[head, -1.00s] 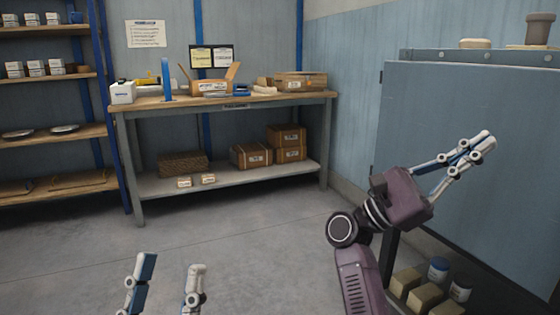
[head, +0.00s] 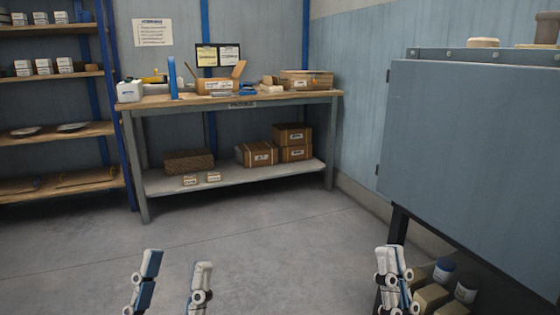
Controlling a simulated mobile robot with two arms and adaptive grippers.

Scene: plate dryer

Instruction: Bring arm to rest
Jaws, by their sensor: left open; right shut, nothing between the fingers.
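My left gripper (head: 172,275) is at the bottom left of the head view, its two fingers apart with bare floor between them. My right gripper (head: 392,268) is at the bottom right of centre, its fingers together and holding nothing. Most of both arms is out of view below. The cabinet's door is shut.
Shelves (head: 60,131) stand at the far left. Blocks and jars (head: 443,272) sit under the cabinet at the right. The floor in the middle (head: 260,222) is clear.

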